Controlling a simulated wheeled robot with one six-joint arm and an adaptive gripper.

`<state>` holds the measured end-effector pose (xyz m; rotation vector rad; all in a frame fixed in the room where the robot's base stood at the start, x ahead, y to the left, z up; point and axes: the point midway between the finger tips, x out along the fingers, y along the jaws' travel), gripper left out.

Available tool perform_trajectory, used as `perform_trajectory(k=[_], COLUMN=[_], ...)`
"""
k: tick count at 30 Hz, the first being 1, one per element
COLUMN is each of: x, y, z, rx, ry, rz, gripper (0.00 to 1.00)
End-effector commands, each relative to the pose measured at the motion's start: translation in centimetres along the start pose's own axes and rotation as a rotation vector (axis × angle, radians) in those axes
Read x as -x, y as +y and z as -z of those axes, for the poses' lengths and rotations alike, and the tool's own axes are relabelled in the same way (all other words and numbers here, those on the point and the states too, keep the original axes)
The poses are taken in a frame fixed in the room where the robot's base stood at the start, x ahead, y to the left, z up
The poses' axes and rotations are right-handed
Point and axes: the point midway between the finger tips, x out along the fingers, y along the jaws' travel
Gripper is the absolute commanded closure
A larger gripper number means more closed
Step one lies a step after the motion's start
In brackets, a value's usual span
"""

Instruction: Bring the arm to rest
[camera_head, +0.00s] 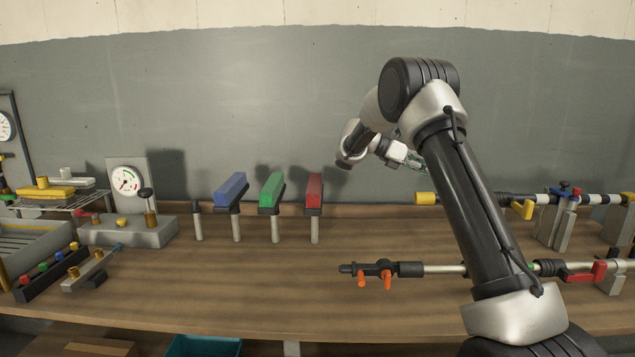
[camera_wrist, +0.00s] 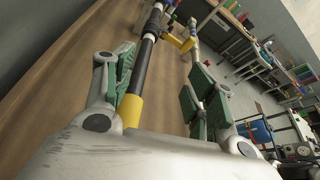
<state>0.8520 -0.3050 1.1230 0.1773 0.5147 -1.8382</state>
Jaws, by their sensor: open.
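My arm rises from the lower right of the head view and bends over at the top. Its far end hangs above the back of the workbench (camera_head: 270,285), in front of the grey wall. My gripper (camera_head: 413,163) is partly hidden behind my arm's dark link there. In the wrist view my gripper (camera_wrist: 165,82) is open, with its green-padded fingers apart and nothing held. A yellow-ended bar (camera_head: 425,198) lies below it, apart in the head view. In the wrist view this bar (camera_wrist: 131,110) shows between the fingers; I cannot tell how far off.
A second bar with orange levers (camera_head: 375,275) lies nearer the front. Blue (camera_head: 231,188), green (camera_head: 271,189) and red (camera_head: 314,190) blocks stand on posts at centre. A gauge stand (camera_head: 127,181) is at left. The bench's front middle is clear.

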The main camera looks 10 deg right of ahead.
Motion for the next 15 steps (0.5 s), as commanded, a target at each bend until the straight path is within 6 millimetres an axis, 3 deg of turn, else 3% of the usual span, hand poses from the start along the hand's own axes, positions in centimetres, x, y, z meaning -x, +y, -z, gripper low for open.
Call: perform_trajectory(k=[5, 10, 15], x=[0.1, 0.1, 0.1], y=[-3.1, -10.8, -19.3], z=[-1.3, -2.5, -1.4], rx=[-0.097, -0.341, -0.618], ry=[0.089, 0.316, 0.579], rz=[-0.021, -0.049, -0.037], gripper=[0.44, 0.44, 0.44])
